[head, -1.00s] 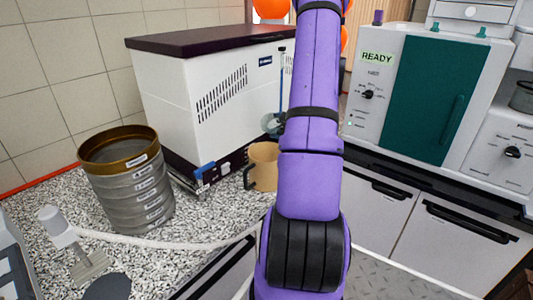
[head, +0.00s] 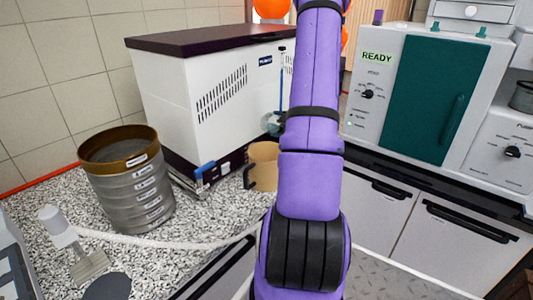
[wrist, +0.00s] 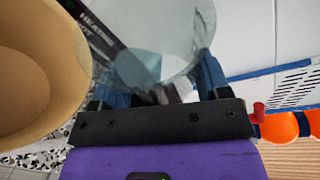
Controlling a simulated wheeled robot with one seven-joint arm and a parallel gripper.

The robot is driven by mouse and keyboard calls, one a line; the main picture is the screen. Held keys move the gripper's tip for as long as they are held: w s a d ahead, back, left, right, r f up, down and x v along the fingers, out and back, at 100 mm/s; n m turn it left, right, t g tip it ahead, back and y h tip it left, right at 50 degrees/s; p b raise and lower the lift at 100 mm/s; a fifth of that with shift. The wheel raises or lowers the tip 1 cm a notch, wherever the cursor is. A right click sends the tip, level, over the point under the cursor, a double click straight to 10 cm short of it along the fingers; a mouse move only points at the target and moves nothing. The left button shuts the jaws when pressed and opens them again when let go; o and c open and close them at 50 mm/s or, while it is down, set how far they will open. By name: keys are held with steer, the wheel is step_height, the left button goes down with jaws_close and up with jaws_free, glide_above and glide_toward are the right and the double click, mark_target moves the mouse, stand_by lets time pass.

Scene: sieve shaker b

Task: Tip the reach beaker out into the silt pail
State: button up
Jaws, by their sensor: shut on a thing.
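The clear beaker (wrist: 165,35) is between the blue fingers of my gripper (wrist: 155,88) in the wrist view, with a bluish-grey patch showing through its wall. My gripper is shut on it. In the head view a small part of the beaker (head: 271,123) shows left of my arm, above the tan pail. The tan pail (head: 265,158), with a dark handle, stands on the bench in front of the white machine, its right side hidden by my arm. In the wrist view the pail's open mouth (wrist: 70,50) is left of the beaker. The beaker's exact tilt is unclear.
A stack of grey sieves with a brass rim (head: 130,185) stands on the speckled bench at left. The large white machine (head: 215,95) is behind the pail. A brush-like tool (head: 85,258) lies at front left. A teal-doored oven (head: 425,95) stands at right.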

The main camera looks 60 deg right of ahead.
steer(key=shift+a+f+n+t, duration=0.1)
steer(key=shift+f+n+t, duration=0.15)
steer(key=shift+n, duration=0.45)
stand_by(0.3)
steer(key=shift+s+a+r+n+t+h, duration=0.15)
steer(key=shift+a+r+n+t+h, duration=0.05)
steer(key=shift+a+r+n, duration=0.2)
steer(key=shift+s+a+r+n+t+h, duration=0.1)
steer(key=shift+a+r+n+t+h, duration=0.15)
steer(key=shift+a, duration=0.2)
stand_by(0.3)
steer(key=shift+s+a+r+n+t+p, duration=0.1)
steer(key=shift+a+r+n+t+p, duration=0.25)
steer(key=shift+n, duration=0.5)
steer(key=shift+s+a+r+n+t+p, duration=0.15)
steer(key=shift+r+n, duration=0.25)
steer(key=shift+n, duration=0.4)
stand_by(1.0)
steer(key=shift+w, duration=0.1)
